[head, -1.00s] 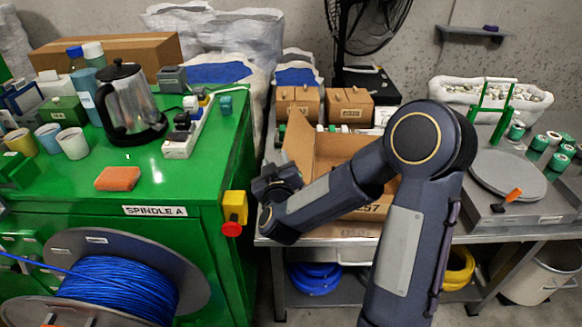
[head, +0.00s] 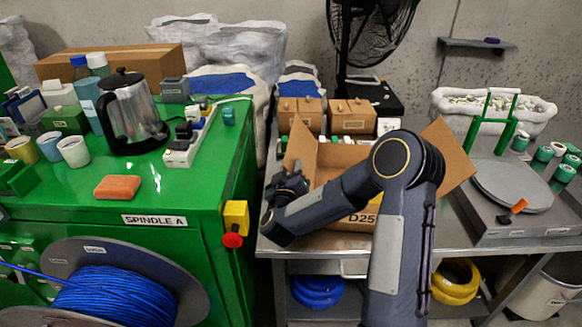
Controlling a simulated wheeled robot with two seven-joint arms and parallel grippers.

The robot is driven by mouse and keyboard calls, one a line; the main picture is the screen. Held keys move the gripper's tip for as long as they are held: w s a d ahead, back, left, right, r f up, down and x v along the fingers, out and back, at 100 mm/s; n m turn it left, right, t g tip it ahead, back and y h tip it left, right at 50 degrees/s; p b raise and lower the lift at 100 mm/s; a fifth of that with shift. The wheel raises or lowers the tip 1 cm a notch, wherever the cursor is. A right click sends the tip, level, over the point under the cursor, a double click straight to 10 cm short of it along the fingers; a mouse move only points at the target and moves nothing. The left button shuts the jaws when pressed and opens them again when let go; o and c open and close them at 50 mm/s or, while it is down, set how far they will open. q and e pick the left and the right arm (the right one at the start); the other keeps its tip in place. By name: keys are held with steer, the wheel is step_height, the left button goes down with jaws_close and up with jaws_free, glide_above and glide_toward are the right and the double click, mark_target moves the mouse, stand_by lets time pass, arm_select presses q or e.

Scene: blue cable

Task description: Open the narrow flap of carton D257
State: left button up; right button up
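Carton D257 (head: 333,160) is a brown cardboard box on the grey metal table, partly hidden behind my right arm. Its label shows "D25"; the rest is covered. A left flap (head: 301,147) stands raised at the carton's left side. A right flap (head: 449,158) leans outward to the right, beyond my elbow. My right gripper (head: 289,184) is at the carton's left front, close to the lower part of the left flap. I cannot tell whether it touches it. Its dark fingers are too small to read as open or shut. My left gripper is out of view.
Two small brown boxes (head: 352,117) stand behind the carton. A scale with a round plate (head: 510,183) is on the right. The green cabinet (head: 189,193) with a red stop button (head: 232,240) stands left of the table, across a narrow gap.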

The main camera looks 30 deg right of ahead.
steer(key=shift+w+d, duration=0.35)
steer(key=shift+w, duration=0.15)
jaws_close()
steer(key=shift+s+d+r+m+b, duration=0.35)
steer(key=shift+s+d+m+b, duration=0.15)
steer(key=shift+m+b, duration=0.45)
steer(key=shift+s+d+r+m+b, duration=0.25)
steer(key=shift+d+r+m+b, duration=0.15)
steer(key=shift+m, duration=0.35)
